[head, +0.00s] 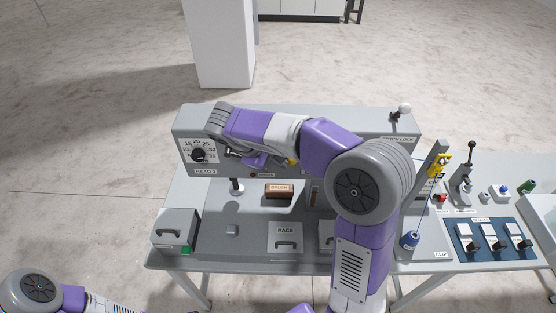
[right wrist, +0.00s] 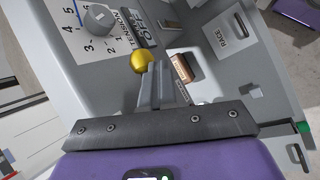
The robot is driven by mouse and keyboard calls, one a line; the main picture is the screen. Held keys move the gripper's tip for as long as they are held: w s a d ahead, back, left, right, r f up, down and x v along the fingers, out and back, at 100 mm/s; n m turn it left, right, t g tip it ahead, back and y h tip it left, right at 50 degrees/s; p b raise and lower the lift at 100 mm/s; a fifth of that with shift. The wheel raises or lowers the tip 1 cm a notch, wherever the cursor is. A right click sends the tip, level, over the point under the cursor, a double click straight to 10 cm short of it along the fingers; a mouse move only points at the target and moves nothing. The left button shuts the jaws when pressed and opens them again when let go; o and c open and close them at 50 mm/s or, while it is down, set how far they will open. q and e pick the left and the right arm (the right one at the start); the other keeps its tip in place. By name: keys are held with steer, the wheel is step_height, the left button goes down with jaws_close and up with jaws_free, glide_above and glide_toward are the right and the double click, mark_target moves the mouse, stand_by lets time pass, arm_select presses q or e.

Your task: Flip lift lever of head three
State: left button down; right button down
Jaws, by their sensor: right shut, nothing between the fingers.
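The machine head (head: 300,120) is a grey housing with a dial and a HEAD 3 label (head: 206,171) at its left end. A yellow ball knob (right wrist: 143,62), which looks like the lift lever's end, shows in the right wrist view right at my fingertips. In the head view a bit of yellow (head: 292,162) shows below my forearm. The lever's shaft is hidden. My right gripper (right wrist: 160,68) is shut and empty, its fingertips beside the knob; I cannot tell whether they touch. In the head view it (head: 281,160) is partly hidden under my arm. My left gripper is out of view.
A brown brush (head: 279,191) and a RACE cover (head: 286,236) lie on the grey bed. A tension dial (right wrist: 98,17) is near the knob. A white-knobbed lever (head: 403,110), a yellow clip part (head: 440,163) and blue-panel pedals (head: 493,238) stand at right.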

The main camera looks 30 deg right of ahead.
steer(key=shift+d+r, duration=0.25)
steer(key=shift+r, duration=0.05)
steer(key=a+r+p, duration=0.1)
steer(key=a+r, duration=0.6)
steer(key=a, duration=0.3)
steer(key=shift+s+r, duration=0.2)
steer(key=shift+s, duration=0.15)
